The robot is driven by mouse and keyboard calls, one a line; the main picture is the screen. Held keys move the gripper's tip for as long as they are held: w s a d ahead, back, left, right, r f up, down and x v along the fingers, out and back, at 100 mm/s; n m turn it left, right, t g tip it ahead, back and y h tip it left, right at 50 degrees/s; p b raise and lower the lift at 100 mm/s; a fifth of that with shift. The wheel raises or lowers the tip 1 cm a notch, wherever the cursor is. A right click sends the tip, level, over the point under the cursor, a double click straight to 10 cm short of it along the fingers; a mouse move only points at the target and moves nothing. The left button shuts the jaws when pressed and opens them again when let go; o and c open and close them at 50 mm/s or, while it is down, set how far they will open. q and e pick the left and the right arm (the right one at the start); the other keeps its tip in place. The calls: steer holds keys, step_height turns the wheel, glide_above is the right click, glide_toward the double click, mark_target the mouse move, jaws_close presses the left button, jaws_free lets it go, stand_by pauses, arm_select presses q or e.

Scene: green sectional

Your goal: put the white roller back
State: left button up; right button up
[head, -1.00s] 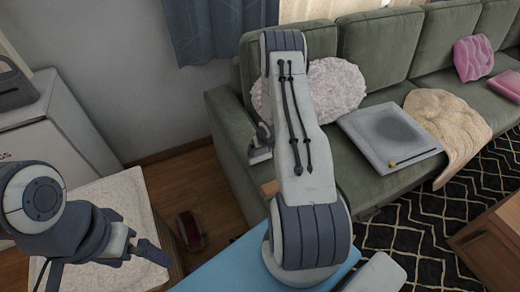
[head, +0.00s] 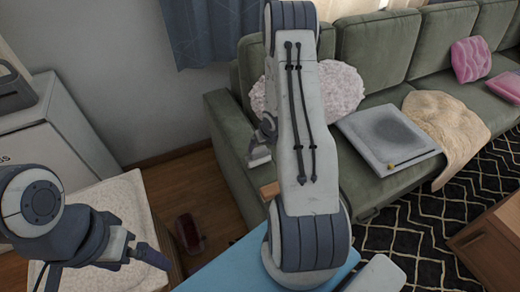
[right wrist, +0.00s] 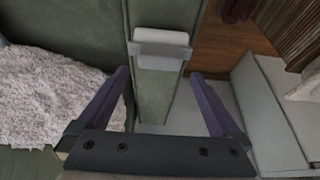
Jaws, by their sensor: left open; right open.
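A pale, rounded block, possibly the white roller (right wrist: 162,40), lies across the green sofa armrest (right wrist: 152,95) in the right wrist view, with a grey band along its lower edge. I cannot tell whether it is the roller or its holder. My right gripper (right wrist: 160,73) is open and empty, its two fingers apart on either side of the armrest below the block. In the head view the right gripper is mostly hidden by my arm, beside the sofa's left end. My left gripper (head: 153,258) is open at the lower left, over the light-topped table, holding nothing visible.
A dark red object (head: 189,232) lies on the wooden floor. A white cabinet (head: 45,135) stands left. A blue surface (head: 215,272) is in front.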

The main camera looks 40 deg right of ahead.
mark_target(259, 151)
steer(key=v, duration=0.4)
steer(key=shift+s+r+p, duration=0.1)
steer(key=shift+r+p, duration=0.05)
steer(key=shift+p, duration=0.15)
steer(key=b+x, duration=0.1)
steer(key=x, duration=1.1)
steer(key=shift+r, duration=1.55)
steer(key=shift+f, duration=0.1)
